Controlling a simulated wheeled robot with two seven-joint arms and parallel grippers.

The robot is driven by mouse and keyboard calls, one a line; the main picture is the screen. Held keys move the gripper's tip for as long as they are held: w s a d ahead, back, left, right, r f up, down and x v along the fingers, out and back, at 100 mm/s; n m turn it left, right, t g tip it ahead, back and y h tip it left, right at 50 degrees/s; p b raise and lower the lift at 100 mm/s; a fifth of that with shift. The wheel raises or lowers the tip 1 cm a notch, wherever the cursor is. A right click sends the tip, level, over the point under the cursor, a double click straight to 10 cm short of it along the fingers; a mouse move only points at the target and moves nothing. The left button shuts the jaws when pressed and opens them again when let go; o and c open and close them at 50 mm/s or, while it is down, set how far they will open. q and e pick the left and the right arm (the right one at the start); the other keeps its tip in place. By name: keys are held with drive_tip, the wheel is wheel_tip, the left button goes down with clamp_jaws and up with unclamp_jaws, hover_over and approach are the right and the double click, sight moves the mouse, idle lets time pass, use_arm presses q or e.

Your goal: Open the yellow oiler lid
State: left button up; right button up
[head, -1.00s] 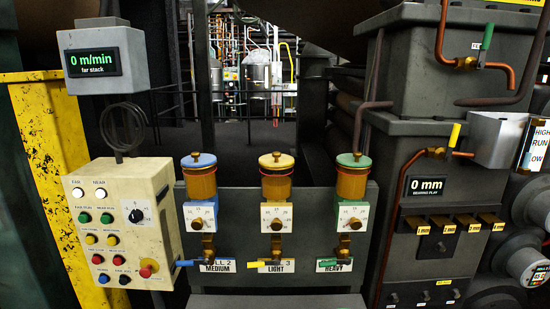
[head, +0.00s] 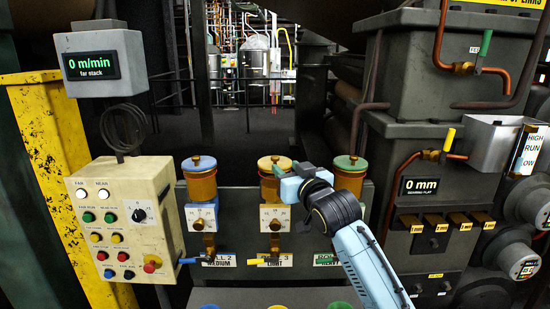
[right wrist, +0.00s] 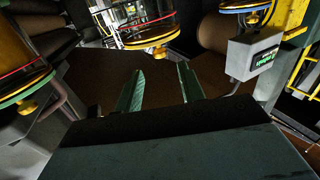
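The yellow oiler (head: 268,188) is the middle one of three on the grey panel, an amber cup with a dial below. Its yellow lid (head: 272,162) sits flat on top with a small knob. My right gripper (head: 288,183) is in front of the oiler's right side, just below lid height, and covers part of the cup. In the right wrist view the fingers (right wrist: 162,88) are apart with nothing between them. The yellow oiler (right wrist: 146,30) appears upside down beyond the fingertips, with its lid knob towards them; no contact shows. My left gripper is not in view.
The blue-lidded oiler (head: 199,180) stands to the left. The green-lidded oiler (head: 350,176) stands close on the right, partly behind my right arm. A button box (head: 124,215) is farther left, and pipes and a grey cabinet (head: 430,190) are on the right.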

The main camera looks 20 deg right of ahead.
sight(277, 160)
drive_tip(key=w, duration=0.5)
drive_tip(key=w+a, duration=0.1)
drive_tip(key=w, duration=0.2)
drive_tip(key=shift+w, duration=0.15)
clamp_jaws()
